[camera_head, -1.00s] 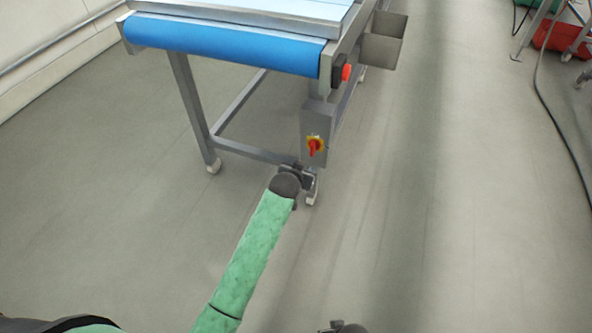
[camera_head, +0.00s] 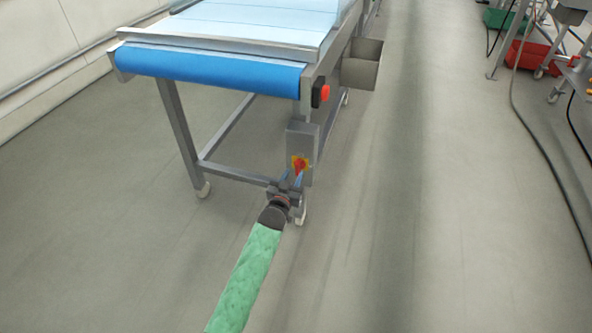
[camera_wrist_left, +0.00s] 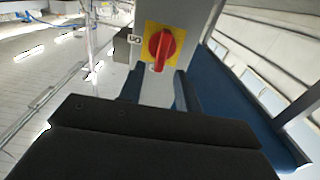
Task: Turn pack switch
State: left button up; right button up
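The pack switch is a red rotary knob (camera_head: 299,164) on a yellow plate, mounted on a grey box (camera_head: 302,138) on the conveyor's leg. In the left wrist view the red knob (camera_wrist_left: 162,47) shows upright, its lower end pointing to my gripper. My left gripper (camera_head: 291,177) is just below the knob, with its two blue fingertips apart. In the left wrist view the open fingers (camera_wrist_left: 159,84) stand on either side below the knob, with nothing held; I cannot tell if they touch it. My right gripper is out of view.
The conveyor with its blue belt end (camera_head: 205,72) stands above and behind the switch. A red button (camera_head: 325,93) and a grey bin (camera_head: 361,68) sit on its right side. Hoses and a red crate (camera_head: 530,58) lie far right.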

aim_at(297, 168)
pick_arm(q)
jog(key=shift+x, duration=2.05)
grip_shut()
